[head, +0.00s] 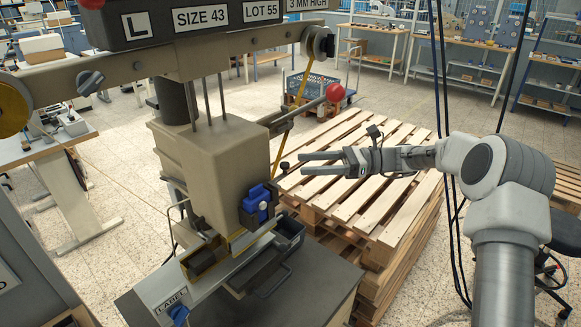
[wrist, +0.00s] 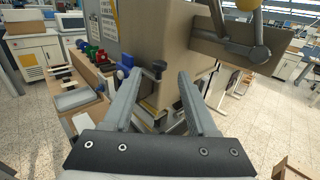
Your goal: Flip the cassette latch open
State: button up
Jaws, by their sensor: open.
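The beige press head (head: 210,165) stands left of centre in the head view. A small black knob on a short stem (head: 284,166) sticks out by its right edge. A black knob also shows between my fingertips in the wrist view (wrist: 160,68). A blue block in a black bracket (head: 258,203) sits low on the head's front. I cannot tell for sure which part is the cassette latch. My gripper (head: 302,163) is open and empty, pointing left at the press, its tips close to the black knob. It shows in the wrist view too (wrist: 160,78).
A lever with a red ball (head: 335,92) juts out above my gripper. A yellow foil strip (head: 292,125) runs down beside the head. Stacked wooden pallets (head: 400,215) stand below and behind my gripper. A dark drawer (head: 288,238) sits low on the press.

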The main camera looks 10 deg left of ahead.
jog(key=b+v, duration=0.1)
jog(key=v, duration=1)
